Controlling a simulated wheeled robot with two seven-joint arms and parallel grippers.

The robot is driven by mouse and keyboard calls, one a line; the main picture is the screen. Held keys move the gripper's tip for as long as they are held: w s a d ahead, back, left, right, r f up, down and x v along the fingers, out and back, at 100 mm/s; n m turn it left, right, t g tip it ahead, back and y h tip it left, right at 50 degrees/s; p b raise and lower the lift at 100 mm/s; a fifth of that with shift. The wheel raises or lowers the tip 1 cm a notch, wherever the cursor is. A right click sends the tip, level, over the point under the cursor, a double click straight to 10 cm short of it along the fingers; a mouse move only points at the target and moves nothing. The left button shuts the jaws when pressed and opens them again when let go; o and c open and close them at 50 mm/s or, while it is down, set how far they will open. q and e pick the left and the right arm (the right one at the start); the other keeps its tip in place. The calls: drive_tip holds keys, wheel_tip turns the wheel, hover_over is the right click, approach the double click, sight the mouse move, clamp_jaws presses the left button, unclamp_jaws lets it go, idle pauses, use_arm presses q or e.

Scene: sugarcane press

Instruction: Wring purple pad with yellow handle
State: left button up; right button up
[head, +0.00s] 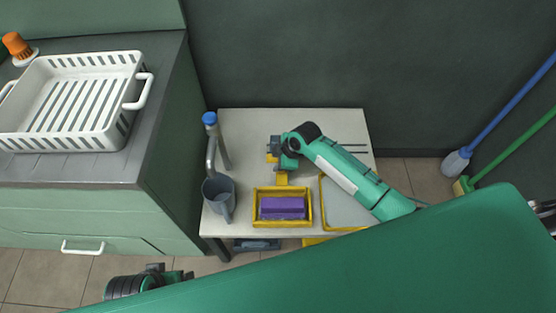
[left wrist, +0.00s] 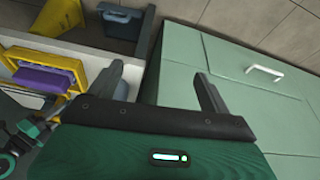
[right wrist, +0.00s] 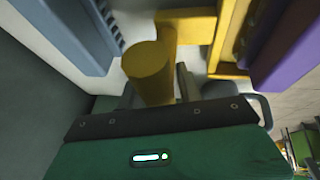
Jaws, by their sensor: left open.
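The purple pad (head: 283,208) lies in a yellow frame (head: 255,219) on the small table. The pad also shows at the left of the left wrist view (left wrist: 45,80). The yellow handle (right wrist: 150,75) stands between the fingers of my right gripper (right wrist: 155,88), which looks shut on it. In the head view my right gripper (head: 274,152) is just behind the frame, over the handle's yellow part (head: 281,179). My left gripper (head: 186,274) is open and empty, low in front of the cabinet; its spread fingers show in the left wrist view (left wrist: 163,78).
A yellow-edged tray (head: 343,213) is on the right. A white basket (head: 128,90) sits on the left counter. A blue broom (head: 457,160) leans at the right wall.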

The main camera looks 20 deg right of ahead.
sight(278, 182)
clamp_jaws()
drive_tip(key=shift+s+p, duration=0.2)
drive_tip(key=shift+p, duration=0.1)
drive_tip(key=s+p, duration=0.1)
drive_tip(key=s+a+p, duration=0.1)
drive_tip(key=s, duration=0.1)
drive_tip(key=shift+s+r+p, duration=0.1)
drive_tip(key=shift+s+p, duration=0.15)
drive_tip(key=shift+p, duration=0.15)
use_arm(q)
wheel_tip(278, 182, down, 7)
drive_tip(key=g, duration=0.1)
drive_tip(key=shift+w+f, duration=0.15)
use_arm(e)
drive_tip(key=shift+s+a+f, duration=0.15)
drive_tip(key=shift+s+f, duration=0.05)
use_arm(q)
drive_tip(key=shift+d, duration=0.1)
use_arm(e)
drive_tip(key=shift+o, duration=2)
unclamp_jaws()
drive_tip(key=shift+r, duration=0.1)
